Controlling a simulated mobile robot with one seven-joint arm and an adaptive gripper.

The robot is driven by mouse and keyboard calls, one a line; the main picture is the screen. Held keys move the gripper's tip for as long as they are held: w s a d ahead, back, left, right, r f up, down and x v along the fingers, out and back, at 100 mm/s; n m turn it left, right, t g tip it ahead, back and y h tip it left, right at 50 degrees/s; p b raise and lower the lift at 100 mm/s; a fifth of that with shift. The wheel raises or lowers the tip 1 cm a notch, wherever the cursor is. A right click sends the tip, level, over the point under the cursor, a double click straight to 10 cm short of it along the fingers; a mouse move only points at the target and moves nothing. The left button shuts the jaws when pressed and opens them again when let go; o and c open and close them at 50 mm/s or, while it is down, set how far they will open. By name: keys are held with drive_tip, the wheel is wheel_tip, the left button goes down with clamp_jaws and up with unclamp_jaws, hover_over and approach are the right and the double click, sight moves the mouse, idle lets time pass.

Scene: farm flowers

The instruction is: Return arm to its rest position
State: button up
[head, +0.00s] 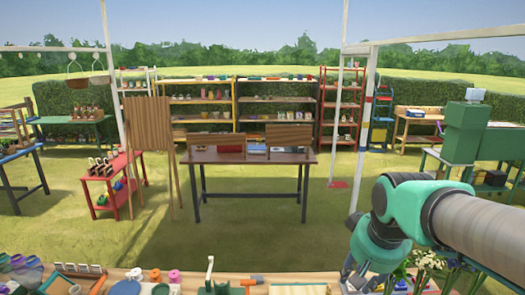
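My arm, a grey tube with teal joints (390,210), reaches in from the lower right of the head view. It bends down at the teal wrist. My gripper (352,280) hangs below it, low over the front bench, beside a bunch of white flowers with green leaves (425,265). The gripper is small and partly merged with items around it, so I cannot tell whether its fingers are apart or hold anything.
The front bench (330,276) carries spools, small tools and a green clamp-like item (210,270). Beyond it is open grass, with a brown table (250,157), a red table (105,185) and stocked shelves (200,105). A white post (362,140) stands behind my arm.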

drive_tip(key=s+a+f+t+b, duration=0.1)
drive_tip(key=s, duration=1.3)
drive_tip(key=shift+s+f+t, duration=0.25)
drive_tip(key=shift+s+t, duration=0.05)
drive_tip(key=shift+s, duration=0.1)
